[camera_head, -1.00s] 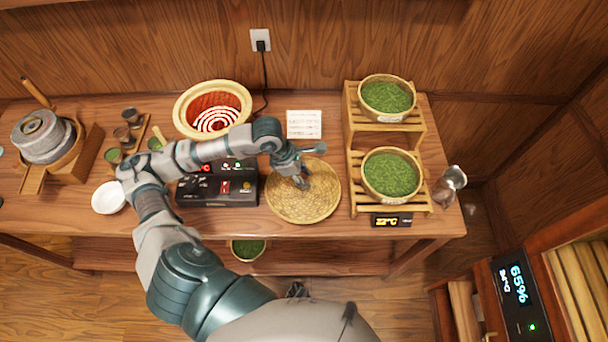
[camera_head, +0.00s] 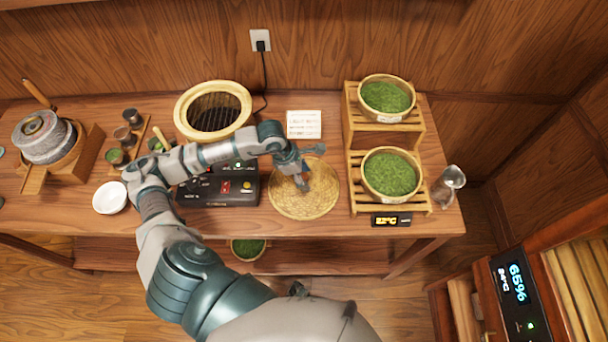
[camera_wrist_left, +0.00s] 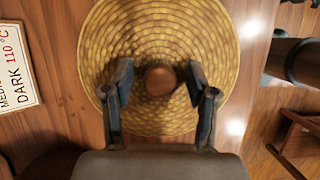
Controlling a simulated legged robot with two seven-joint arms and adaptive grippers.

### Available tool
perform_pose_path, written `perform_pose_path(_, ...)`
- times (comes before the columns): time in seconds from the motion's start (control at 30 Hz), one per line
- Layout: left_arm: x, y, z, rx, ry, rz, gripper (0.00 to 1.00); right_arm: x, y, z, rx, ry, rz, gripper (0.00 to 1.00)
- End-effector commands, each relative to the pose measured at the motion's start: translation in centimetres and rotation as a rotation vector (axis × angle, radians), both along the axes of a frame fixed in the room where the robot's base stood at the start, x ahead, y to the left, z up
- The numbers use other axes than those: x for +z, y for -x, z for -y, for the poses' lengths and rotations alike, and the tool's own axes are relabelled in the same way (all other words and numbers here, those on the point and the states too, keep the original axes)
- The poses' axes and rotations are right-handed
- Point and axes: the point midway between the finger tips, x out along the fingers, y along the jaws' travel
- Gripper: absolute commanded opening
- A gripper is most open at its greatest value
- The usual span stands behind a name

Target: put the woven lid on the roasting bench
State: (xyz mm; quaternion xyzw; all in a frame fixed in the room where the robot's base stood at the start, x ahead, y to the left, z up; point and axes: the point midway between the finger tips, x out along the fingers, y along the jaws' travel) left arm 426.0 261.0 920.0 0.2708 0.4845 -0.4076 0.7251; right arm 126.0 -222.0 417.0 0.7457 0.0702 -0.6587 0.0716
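The round woven lid (camera_head: 318,205) lies flat on the wooden roasting bench (camera_head: 340,228), between the control box and the stepped rack. Its brown knob (camera_wrist_left: 160,80) shows in the left wrist view at the middle of the weave. My left gripper (camera_head: 303,184) is over the lid's middle; in the left wrist view its two fingers (camera_wrist_left: 158,84) stand apart on either side of the knob, with gaps visible. My right gripper is not in view.
A pale roasting basin (camera_head: 183,113) with a dark grate stands behind my left arm. A black control box (camera_head: 218,192) is left of the lid. The wooden rack (camera_head: 360,135) with two tea baskets stands right. A white card (camera_head: 304,124) lies behind the lid.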

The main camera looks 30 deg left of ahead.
Motion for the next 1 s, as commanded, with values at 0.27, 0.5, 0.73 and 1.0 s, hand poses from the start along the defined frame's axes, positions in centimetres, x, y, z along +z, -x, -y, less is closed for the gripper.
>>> perform_pose_path(0.27, 1.7, 0.3, -0.7, 0.002, -0.002, 0.003, 0.58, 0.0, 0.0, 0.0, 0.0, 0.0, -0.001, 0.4)
perform_pose_path(0.5, 6.6, 1.4, -2.4, 0.001, -0.003, 0.004, 0.58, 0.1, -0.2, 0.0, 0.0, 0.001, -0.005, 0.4)
perform_pose_path(0.73, 10.2, 2.1, -3.6, 0.001, -0.001, 0.003, 0.58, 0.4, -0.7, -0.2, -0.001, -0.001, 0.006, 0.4)
perform_pose_path(1.0, 11.2, 2.4, -3.9, 0.0, 0.0, 0.0, 0.58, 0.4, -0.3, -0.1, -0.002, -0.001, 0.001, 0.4)
